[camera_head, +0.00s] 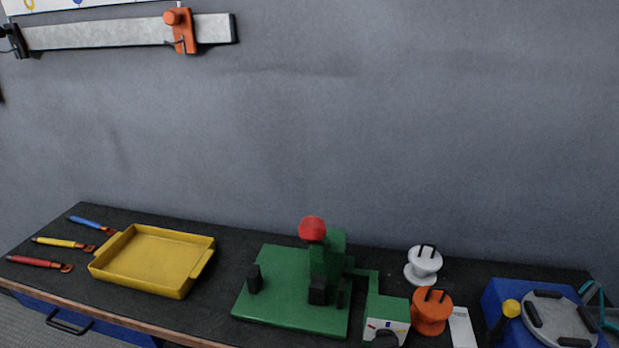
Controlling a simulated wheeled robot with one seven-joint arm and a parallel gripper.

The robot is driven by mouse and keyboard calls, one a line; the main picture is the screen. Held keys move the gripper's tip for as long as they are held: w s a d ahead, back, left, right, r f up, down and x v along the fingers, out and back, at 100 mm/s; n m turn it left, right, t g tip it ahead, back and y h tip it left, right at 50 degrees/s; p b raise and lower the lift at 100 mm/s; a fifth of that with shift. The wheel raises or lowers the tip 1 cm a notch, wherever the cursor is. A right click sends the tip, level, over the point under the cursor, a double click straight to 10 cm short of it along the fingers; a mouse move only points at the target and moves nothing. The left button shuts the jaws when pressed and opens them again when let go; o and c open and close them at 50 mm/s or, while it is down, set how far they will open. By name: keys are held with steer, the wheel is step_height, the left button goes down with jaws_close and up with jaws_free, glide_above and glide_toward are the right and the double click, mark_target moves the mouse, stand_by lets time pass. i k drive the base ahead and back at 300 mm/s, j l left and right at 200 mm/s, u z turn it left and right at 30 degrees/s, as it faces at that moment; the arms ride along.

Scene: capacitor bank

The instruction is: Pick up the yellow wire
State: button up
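A slender yellow piece with a brownish-orange hooked end (62,243) lies on the dark bench top at the far left. It is the only thing in view that looks like the yellow wire, though I cannot tell for sure that it is a wire. It lies between a similar blue piece (90,224) behind it and a similar red piece (38,262) in front. Its hooked end lies close to the left side of the yellow tray (196,273); I cannot tell whether they touch. My gripper is not in view.
A green fixture with a red ball (312,229) stands mid-bench. White (424,263) and orange (431,310) spools and a blue box with a grey disc (560,318) are at right. A drawer handle (68,325) projects below the front left edge. A clamp bar (110,32) hangs on the wall.

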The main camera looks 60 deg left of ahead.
mark_target(36, 239)
steer(key=u, duration=2.8)
steer(key=i+j+z, duration=0.1)
steer(key=z, duration=0.65)
steer(key=i+j+z, duration=0.2)
steer(key=j+z, duration=0.25)
steer(key=j, duration=0.4)
steer(key=j+z, duration=0.4)
steer(key=j, duration=0.4)
